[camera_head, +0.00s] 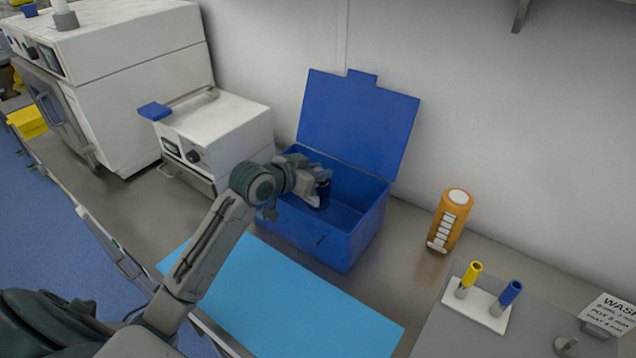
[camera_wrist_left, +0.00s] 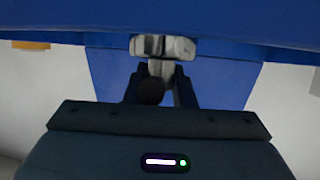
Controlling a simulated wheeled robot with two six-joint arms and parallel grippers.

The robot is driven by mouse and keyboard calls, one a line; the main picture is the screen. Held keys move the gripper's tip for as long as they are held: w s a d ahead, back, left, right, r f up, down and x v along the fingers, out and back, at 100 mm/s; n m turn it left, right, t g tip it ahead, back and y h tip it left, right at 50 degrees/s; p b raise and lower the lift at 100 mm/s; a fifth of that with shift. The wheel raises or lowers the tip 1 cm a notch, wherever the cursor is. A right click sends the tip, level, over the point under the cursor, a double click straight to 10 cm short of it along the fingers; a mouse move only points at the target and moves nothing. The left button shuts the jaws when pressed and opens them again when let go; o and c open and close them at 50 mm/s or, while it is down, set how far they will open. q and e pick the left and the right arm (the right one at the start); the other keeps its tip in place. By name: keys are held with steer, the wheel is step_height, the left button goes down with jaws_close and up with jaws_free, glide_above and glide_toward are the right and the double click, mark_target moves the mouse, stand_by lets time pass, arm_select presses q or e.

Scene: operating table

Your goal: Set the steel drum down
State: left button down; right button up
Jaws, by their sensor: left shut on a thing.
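My left gripper (camera_head: 318,190) reaches over the near left wall of an open blue box (camera_head: 325,232), with its fingers inside the opening. The box's lid (camera_head: 358,122) stands raised at the back. My right gripper is not in view.
A light blue mat (camera_head: 290,305) lies clear in front of the box. A white machine (camera_head: 215,130) stands to its left. An orange bottle (camera_head: 450,220) and a white rack (camera_head: 483,310) with a yellow and a blue tube stand to its right.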

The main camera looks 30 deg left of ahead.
mark_target(320, 202)
arm_select(q)
step_height(320, 202, down, 3)
steer(key=shift+f+p, duration=0.15)
steer(key=shift+p, duration=0.25)
steer(key=shift+f, duration=0.1)
steer(key=shift+f, duration=0.1)
